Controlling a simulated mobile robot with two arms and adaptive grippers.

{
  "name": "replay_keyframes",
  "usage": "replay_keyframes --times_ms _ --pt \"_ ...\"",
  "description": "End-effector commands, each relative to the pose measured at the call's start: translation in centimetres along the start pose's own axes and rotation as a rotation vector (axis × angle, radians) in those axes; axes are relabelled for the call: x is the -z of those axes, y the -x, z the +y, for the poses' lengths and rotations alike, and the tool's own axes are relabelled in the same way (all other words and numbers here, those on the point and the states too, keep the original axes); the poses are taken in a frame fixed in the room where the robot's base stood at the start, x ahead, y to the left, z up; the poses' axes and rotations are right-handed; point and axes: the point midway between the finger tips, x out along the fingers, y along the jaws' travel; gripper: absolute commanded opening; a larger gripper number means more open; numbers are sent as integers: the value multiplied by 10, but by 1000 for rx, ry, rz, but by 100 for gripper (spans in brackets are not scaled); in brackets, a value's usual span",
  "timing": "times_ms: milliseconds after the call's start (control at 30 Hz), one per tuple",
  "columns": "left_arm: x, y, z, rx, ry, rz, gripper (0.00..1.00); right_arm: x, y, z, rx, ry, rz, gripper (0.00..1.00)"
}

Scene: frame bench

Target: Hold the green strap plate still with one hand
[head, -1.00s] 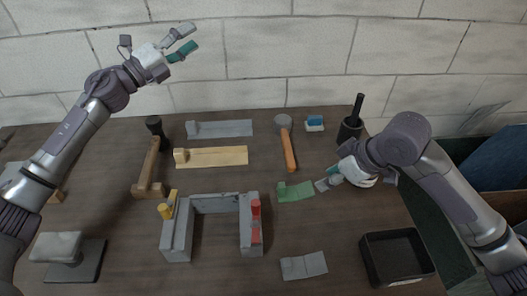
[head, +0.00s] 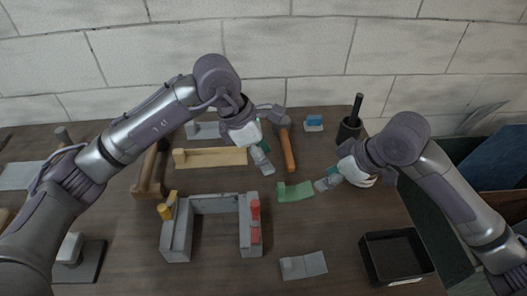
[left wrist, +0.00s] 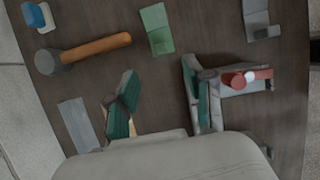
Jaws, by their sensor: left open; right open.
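The green strap plate (head: 295,192) lies on the bench right of the grey frame, with a small raised end at its left. It also shows in the left wrist view (left wrist: 156,27). My right gripper (head: 329,182) is low at the plate's right end, open; whether it touches the plate I cannot tell. My left gripper (head: 265,158) is open and empty above the bench, up and left of the plate, by the hammer handle. In the left wrist view its fingers (left wrist: 160,95) are spread apart, with the plate beyond them.
A grey U-shaped frame (head: 215,204) carries a yellow clamp (head: 167,208) and a red clamp (head: 255,210). A hammer (head: 288,150), a tan plate (head: 215,157), a grey plate (head: 303,265) and a black tray (head: 397,255) lie around. A black cup (head: 349,130) stands behind my right gripper.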

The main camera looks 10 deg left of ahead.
Motion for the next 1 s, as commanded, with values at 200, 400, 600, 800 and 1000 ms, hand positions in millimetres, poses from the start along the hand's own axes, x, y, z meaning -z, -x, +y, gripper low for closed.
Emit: replay_keyframes --times_ms 200,400,600,800,1000 --pt "0 -37 -1 7 2 -1 52 0 0 0 0 0 0 42" --pt "0 -77 -2 8 3 -1 52 0 0 0 0 0 0 42" --pt "0 -110 -2 6 3 -3 52 0 0 0 0 0 0 42" --pt "-1 -128 -1 4 3 -4 52 0 0 0 0 0 0 42" --pt "0 -132 -1 3 2 -3 52 0 0 0 0 0 0 42"
